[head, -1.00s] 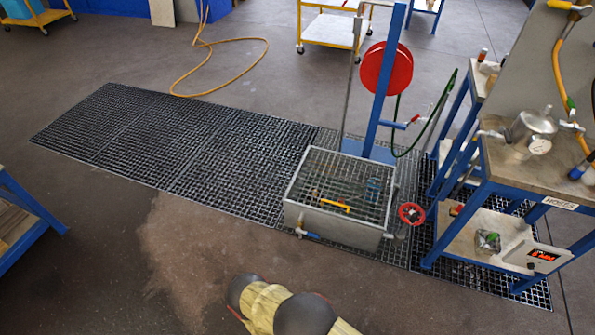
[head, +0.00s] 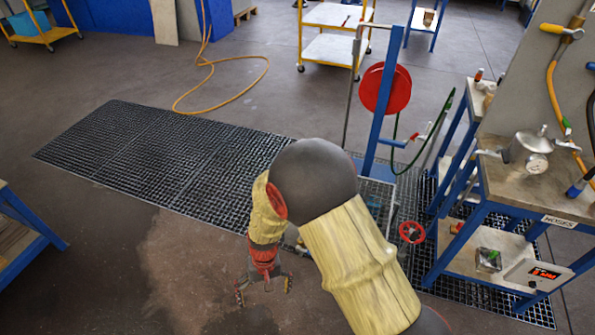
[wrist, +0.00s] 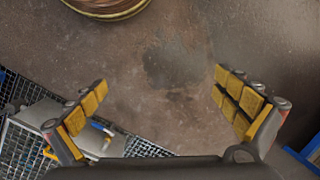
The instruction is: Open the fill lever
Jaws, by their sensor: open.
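I cannot tell which handle is the fill lever. A yellow lever (head: 560,30) sits on the hose line at the upper right, above a steel vessel (head: 527,150) with a gauge. A blue handle (head: 393,143) sticks out beside the blue post. My gripper (head: 263,287) is open and empty above the bare floor, left of these. In the wrist view its yellow-padded fingers (wrist: 170,105) are spread wide. The metal tank (wrist: 45,120) shows at the lower left there, with a small blue handle (wrist: 103,129) on its side. My arm hides most of the tank in the head view.
A blue bench (head: 480,205) carries the vessel at the right. A red handwheel (head: 411,232) and a red reel (head: 385,88) stand near the tank. Black floor grating (head: 150,150) runs left. An orange hose (head: 215,95) lies behind.

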